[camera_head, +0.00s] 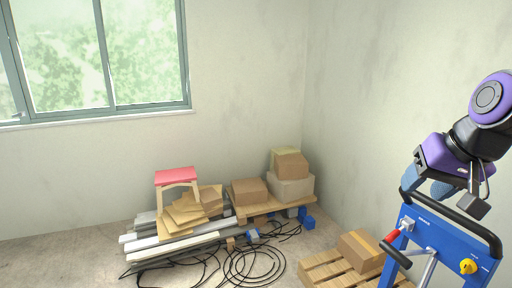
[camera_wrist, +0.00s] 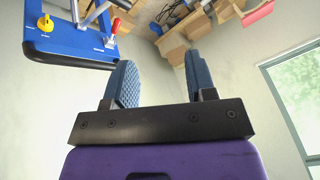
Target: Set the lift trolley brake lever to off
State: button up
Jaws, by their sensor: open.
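The lift trolley (camera_head: 440,244) has a blue panel with a black handle bar, at the lower right of the head view. It also shows upside down at the upper left of the wrist view (camera_wrist: 70,42). A red-handled lever (camera_head: 393,236) and a black-gripped lever (camera_head: 395,255) are at its left side; a yellow knob (camera_head: 468,267) is at its right. The labels are too small to read, so I cannot tell which is the brake lever. My gripper (camera_head: 427,186) is open and empty above the panel's upper left, apart from the levers. Its blue fingers show spread in the wrist view (camera_wrist: 160,62).
A wooden pallet with a cardboard box (camera_head: 362,250) stands left of the trolley. Farther back are stacked boxes (camera_head: 291,187), planks (camera_head: 170,244), black cables (camera_head: 250,266) and a red-topped stool (camera_head: 177,175). A wall rises behind the trolley. The air around my gripper looks clear.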

jog(key=s+r+n+h, duration=0.1)
jog(key=s+r+n, duration=0.1)
jog(key=s, duration=0.8)
jog(key=shift+r+n+h, duration=0.2)
jog(key=shift+n+h, duration=0.1)
jog(key=w+f+m+y, duration=0.2)
jog(key=w+f+m, duration=0.1)
jog(key=w, duration=0.9)
jog(key=m+h, duration=0.5)
jog(key=m, duration=0.5)
send_over(393, 235)
jog(key=s+a, duration=0.2)
jog(key=s, duration=0.2)
notch_tip(393, 235, down, 24)
jog(key=shift+g, duration=0.3)
jog(key=shift+x, duration=5.2)
jog(key=shift+w+a, duration=0.1)
